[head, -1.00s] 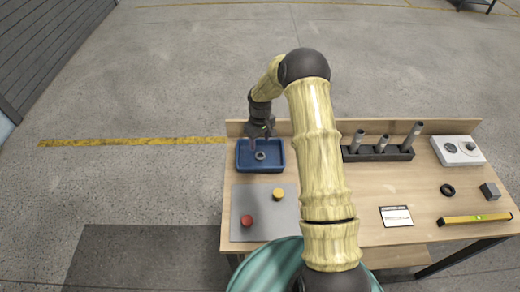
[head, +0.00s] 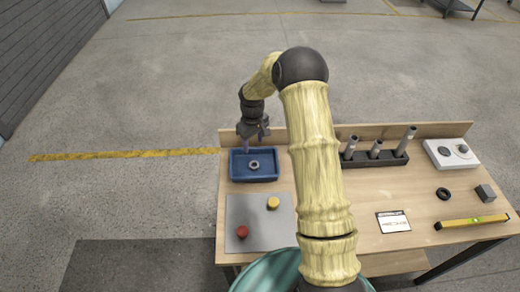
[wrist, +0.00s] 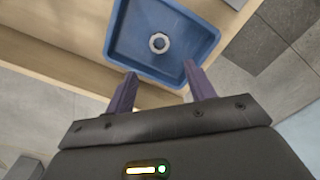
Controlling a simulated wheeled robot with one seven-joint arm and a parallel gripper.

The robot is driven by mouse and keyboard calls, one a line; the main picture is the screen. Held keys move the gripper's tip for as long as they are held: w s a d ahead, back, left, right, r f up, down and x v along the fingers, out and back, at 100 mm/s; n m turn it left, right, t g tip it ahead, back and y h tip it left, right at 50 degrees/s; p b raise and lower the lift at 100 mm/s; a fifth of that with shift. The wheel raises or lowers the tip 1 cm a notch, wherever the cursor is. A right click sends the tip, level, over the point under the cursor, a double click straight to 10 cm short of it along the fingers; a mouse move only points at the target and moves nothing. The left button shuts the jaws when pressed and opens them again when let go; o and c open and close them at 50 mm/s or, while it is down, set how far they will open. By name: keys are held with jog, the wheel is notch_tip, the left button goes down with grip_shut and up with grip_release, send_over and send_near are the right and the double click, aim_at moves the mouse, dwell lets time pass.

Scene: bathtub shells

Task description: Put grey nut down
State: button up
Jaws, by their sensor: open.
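The grey nut (head: 254,166) lies flat inside the blue tray (head: 234,176), near its middle. In the wrist view the nut (wrist: 159,43) shows as a ring on the floor of the blue tray (wrist: 113,28), with nothing touching it. My gripper (head: 254,140) is above the back edge of the tray in the head view. In the wrist view my gripper (wrist: 160,86) has its two purple fingers spread wide with nothing between them.
A grey mat (head: 238,212) with a red knob (head: 242,232) and a yellow knob (head: 273,203) lies in front of the tray. A dark rack (head: 378,160) with upright grey cylinders, a white box (head: 451,154), a black ring (head: 443,193) and a yellow level (head: 472,222) are to the right.

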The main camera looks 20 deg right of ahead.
jog(key=s+r+m+t, duration=0.1)
jog(key=s+r+m, duration=0.1)
jog(key=s+r, duration=0.3)
jog(key=s+r+m, duration=0.2)
jog(key=s+r, duration=0.3)
jog(key=s, duration=0.8)
jog(key=s+r+m+t, duration=0.1)
jog(key=s+r, duration=0.4)
jog(key=s, duration=0.4)
jog(key=shift+s+m+t, duration=0.15)
jog(key=shift+m+t, duration=0.15)
jog(key=shift+m, duration=0.1)
